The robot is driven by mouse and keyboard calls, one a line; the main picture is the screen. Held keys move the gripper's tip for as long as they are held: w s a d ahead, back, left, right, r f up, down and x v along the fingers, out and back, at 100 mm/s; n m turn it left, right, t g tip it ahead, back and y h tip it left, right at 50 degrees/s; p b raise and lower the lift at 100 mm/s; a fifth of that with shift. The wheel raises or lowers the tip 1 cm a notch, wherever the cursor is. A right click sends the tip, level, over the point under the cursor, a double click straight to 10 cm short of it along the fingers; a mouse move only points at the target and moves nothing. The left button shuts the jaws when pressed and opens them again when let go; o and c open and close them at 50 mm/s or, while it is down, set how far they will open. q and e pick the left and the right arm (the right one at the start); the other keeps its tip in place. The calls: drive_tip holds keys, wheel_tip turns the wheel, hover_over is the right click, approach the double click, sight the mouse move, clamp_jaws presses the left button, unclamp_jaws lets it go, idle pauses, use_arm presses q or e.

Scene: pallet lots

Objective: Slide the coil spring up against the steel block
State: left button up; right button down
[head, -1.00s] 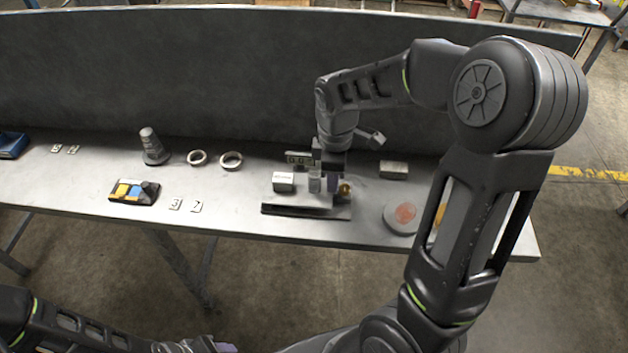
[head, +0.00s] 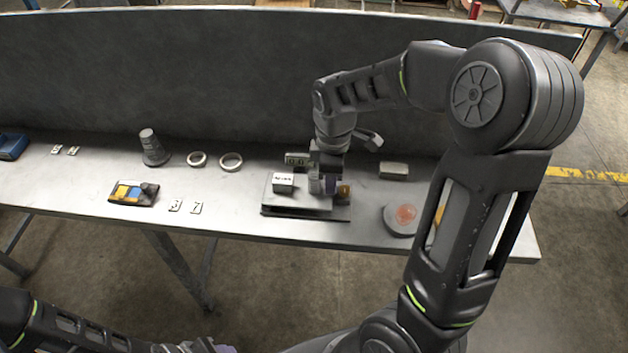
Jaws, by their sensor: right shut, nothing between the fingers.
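A pale, labelled block (head: 283,183), which I take for the steel block, sits on the left part of a low grey platform (head: 285,207). A small upright grey cylinder (head: 315,184), likely the coil spring, stands to its right with a narrow gap between them; its coils are too small to make out. My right gripper (head: 331,186) is shut and points down just right of the cylinder, very close to it; I cannot tell if they touch. A brass-coloured piece (head: 344,191) shows right of the fingers, partly hidden. My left gripper (head: 210,347) is mostly cut off at the bottom edge.
A display (head: 297,159) stands behind the platform. A grey bar (head: 393,169) and a round disc with a reddish top (head: 402,216) lie to the right.

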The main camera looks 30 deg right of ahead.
sight(316, 174)
drive_tip(key=shift+w+a, duration=0.55)
drive_tip(key=shift+a, duration=0.2)
drive_tip(key=shift+w+a, duration=0.55)
drive_tip(key=shift+a, duration=0.15)
idle(1.6)
drive_tip(key=shift+s+d, duration=0.1)
drive_tip(key=shift+d, duration=0.05)
drive_tip(key=shift+s+d, duration=0.25)
drive_tip(key=shift+d, duration=0.1)
idle(0.5)
wheel_tip(316, 174, up, 3)
drive_tip(key=p, duration=0.2)
drive_tip(key=shift+r+p, duration=0.1)
drive_tip(key=shift+p, duration=0.25)
drive_tip(key=shift+r+p, duration=1.9)
drive_tip(key=shift+r, duration=0.55)
